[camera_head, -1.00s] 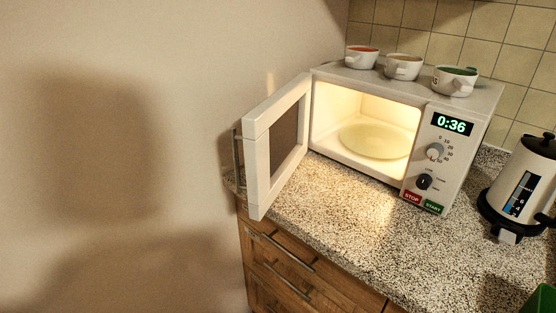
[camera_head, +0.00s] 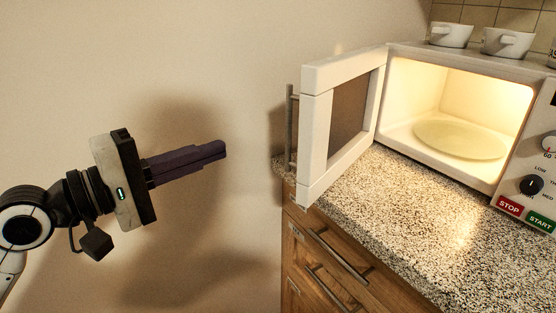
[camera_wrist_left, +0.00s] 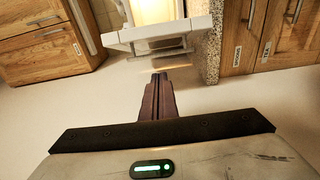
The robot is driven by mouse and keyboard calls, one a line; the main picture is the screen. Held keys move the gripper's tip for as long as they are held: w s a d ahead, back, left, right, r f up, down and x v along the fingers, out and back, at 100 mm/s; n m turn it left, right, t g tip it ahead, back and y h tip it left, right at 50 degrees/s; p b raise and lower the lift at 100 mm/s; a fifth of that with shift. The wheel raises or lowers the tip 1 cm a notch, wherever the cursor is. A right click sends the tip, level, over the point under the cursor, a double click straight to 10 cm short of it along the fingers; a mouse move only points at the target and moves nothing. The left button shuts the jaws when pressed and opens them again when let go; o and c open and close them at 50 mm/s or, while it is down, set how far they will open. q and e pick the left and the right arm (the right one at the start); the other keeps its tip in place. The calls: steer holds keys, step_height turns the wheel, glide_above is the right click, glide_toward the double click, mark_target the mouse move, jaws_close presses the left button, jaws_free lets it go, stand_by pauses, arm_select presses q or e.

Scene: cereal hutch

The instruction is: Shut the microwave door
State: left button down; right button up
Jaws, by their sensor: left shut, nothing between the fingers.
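The white microwave (camera_head: 452,62) stands on the speckled counter with its lit cavity and glass turntable (camera_head: 460,139) showing. Its door (camera_head: 313,130) is swung wide open to the left, with a metal bar handle (camera_head: 290,125) on its outer side. My left gripper (camera_head: 224,148) is shut and empty, in front of the wall, left of the door and apart from it. In the left wrist view the shut fingers (camera_wrist_left: 159,78) point toward the door (camera_wrist_left: 160,34), with a gap between. My right gripper is out of view.
White cups (camera_head: 450,35) stand on top of the microwave. The granite counter (camera_head: 400,210) is bare in front of it. Wooden drawers with bar handles (camera_head: 340,256) lie below. Free space lies between my left gripper and the door.

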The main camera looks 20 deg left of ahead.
arm_select(q)
steer(key=w+d+p, duration=0.2)
steer(key=w+d, duration=0.5)
steer(key=d, duration=0.2)
steer(key=shift+d+r, duration=0.15)
steer(key=shift+r, duration=0.05)
stand_by(0.3)
